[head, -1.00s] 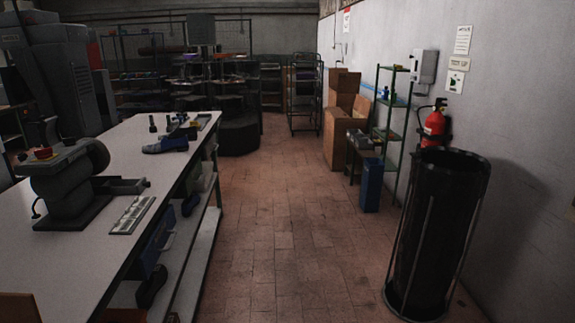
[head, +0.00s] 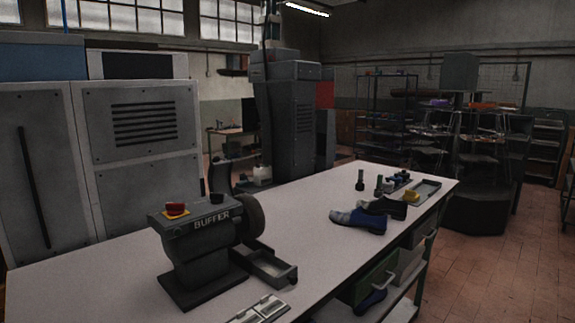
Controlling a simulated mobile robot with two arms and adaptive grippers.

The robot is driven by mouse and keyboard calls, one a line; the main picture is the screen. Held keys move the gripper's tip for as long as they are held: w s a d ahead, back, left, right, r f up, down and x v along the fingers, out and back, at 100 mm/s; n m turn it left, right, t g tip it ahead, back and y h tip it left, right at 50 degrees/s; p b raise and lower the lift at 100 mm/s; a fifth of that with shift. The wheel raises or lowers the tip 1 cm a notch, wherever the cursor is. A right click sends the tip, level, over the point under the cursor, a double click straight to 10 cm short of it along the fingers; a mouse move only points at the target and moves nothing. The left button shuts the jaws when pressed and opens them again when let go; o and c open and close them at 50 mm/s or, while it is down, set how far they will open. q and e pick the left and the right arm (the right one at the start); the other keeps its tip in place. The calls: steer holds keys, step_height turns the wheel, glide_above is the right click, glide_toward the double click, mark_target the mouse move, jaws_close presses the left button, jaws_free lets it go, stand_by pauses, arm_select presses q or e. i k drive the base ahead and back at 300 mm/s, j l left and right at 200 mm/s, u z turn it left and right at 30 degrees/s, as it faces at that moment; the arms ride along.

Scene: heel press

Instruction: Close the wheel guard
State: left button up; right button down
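The grey buffer machine (head: 203,245) stands on the near part of the white workbench, with "BUFFER" lettered on its upper side. A red button on a yellow plate (head: 176,210) and a small black knob (head: 216,198) sit on its top. A dark round wheel or wheel cover (head: 251,220) is at its right end; I cannot tell which, nor make out the guard's position. An open grey tray (head: 266,265) juts out below the wheel. Neither of my grippers is in view.
The white workbench (head: 310,233) runs away to the right. A blue shoe (head: 359,220), a dark shoe (head: 384,207) and small bottles stand farther along it. Grey cabinets (head: 140,130) stand behind. Tiled floor (head: 480,260) is clear at the right.

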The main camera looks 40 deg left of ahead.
mark_target(219, 174)
steer(key=i+u, duration=0.15)
steer(key=i, duration=0.7)
steer(key=i+l+u, duration=0.1)
steer(key=i, duration=0.75)
steer(key=i+u, duration=0.2)
steer(key=u, duration=0.2)
steer(key=i+u, duration=0.2)
steer(key=u, duration=0.2)
steer(key=i+u, duration=0.2)
steer(key=u, duration=0.25)
steer(key=i+l+u, duration=0.15)
steer(key=u, duration=0.25)
steer(key=i+l+u, duration=0.15)
steer(key=u, duration=0.25)
